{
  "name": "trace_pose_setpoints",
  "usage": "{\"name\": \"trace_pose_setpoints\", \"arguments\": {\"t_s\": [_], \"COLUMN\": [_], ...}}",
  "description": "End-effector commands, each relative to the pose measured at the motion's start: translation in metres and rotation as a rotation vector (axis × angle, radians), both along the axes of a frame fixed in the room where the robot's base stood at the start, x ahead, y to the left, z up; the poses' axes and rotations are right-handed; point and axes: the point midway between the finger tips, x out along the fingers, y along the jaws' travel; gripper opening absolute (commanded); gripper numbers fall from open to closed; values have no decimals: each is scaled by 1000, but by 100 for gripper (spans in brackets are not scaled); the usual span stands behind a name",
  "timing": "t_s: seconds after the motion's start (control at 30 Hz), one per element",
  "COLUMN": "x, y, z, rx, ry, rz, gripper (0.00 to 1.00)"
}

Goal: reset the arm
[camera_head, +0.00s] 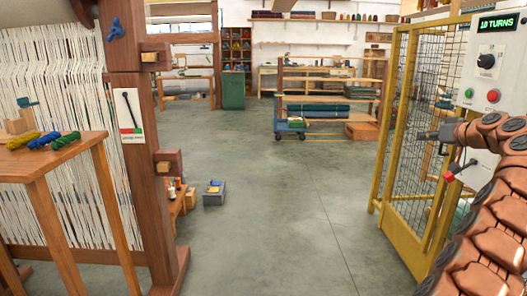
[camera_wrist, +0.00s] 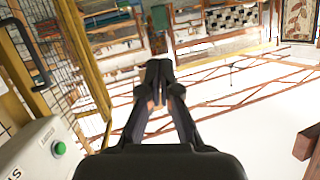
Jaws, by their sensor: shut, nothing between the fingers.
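My arm reaches in from the right edge in the head view. My gripper (camera_head: 424,135) is in front of the yellow mesh cage and to the left of the grey control box. In the wrist view my gripper (camera_wrist: 158,68) has its dark fingers together, with nothing between them. The control box (camera_head: 487,75) has a display reading "10 TURNS", a black knob (camera_head: 486,60), a green button (camera_head: 469,92) and a red button (camera_head: 493,95). A red-tipped lever (camera_head: 449,176) shows just below my gripper.
The yellow cage (camera_head: 398,120) stands close beside my gripper. A wooden table (camera_head: 40,165) with yellow, blue and green skeins (camera_head: 66,140) is at the left, by a large loom (camera_head: 138,180).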

Motion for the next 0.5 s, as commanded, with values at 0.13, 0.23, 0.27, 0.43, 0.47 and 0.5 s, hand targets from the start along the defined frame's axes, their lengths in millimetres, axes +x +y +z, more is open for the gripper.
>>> {"name": "trace_pose_setpoints", "arguments": {"t_s": [0.13,0.23,0.27,0.43,0.47,0.5], "x": [5,3,2,-13,-18,-24], "y": [62,103,115,188,200,217], "z": [39,57,61,85,90,94], "rx": [94,140,150,200,205,213], "ry": [74,132,152,267,287,318], "rz": [80,130,143,218,230,246], "gripper": [0,0,0,0,0,0]}}
